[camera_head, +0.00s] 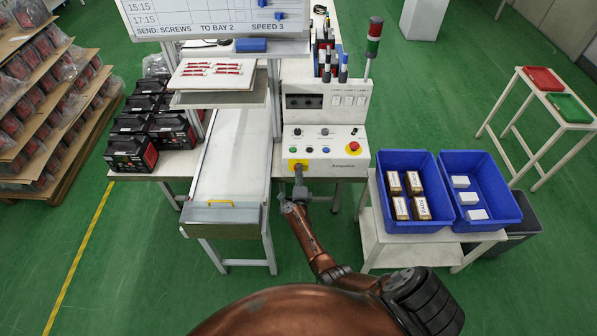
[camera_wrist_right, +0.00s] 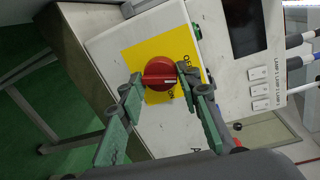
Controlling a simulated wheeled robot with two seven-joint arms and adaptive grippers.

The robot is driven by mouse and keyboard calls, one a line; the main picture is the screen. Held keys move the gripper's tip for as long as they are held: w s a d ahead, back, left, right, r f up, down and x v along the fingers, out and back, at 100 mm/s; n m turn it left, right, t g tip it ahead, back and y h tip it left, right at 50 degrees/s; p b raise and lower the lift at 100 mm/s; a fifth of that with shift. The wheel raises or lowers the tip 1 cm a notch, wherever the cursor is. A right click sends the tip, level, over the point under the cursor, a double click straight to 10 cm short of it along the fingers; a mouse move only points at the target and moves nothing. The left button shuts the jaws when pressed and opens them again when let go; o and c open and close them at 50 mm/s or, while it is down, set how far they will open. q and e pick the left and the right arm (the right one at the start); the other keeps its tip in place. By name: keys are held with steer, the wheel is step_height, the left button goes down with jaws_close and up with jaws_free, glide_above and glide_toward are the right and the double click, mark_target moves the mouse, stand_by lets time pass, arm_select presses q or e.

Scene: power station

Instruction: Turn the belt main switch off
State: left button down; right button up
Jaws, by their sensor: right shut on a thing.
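The belt main switch is a red rotary knob (camera_wrist_right: 160,74) on a yellow plate (camera_wrist_right: 150,50), with OFF lettering partly visible at its edge. The yellow plate also shows low on the front of the white control console (camera_head: 323,137) in the head view, where the knob is hidden. My right gripper (camera_head: 299,184) is at the plate, its arm reaching up from below. In the right wrist view its green-grey fingers (camera_wrist_right: 160,86) sit on either side of the knob, shut on it. My left gripper is not in view.
A red push button on yellow (camera_head: 353,148) sits higher on the console's right. The belt (camera_head: 228,160) runs to the left of it. Blue bins (camera_head: 407,220) with boxes stand to the right on a white table. Black batteries (camera_head: 131,153) stand at the left.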

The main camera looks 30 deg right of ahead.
steer(key=shift+w+r+n+p, duration=0.1)
steer(key=shift+n+p, duration=0.1)
steer(key=shift+n, duration=0.55)
steer(key=shift+w+r+n+p, duration=0.1)
steer(key=shift+n+p, duration=0.1)
steer(key=shift+n, duration=0.85)
steer(key=o, duration=1.1)
steer(key=shift+h, duration=0.3)
steer(key=shift+s+f, duration=0.1)
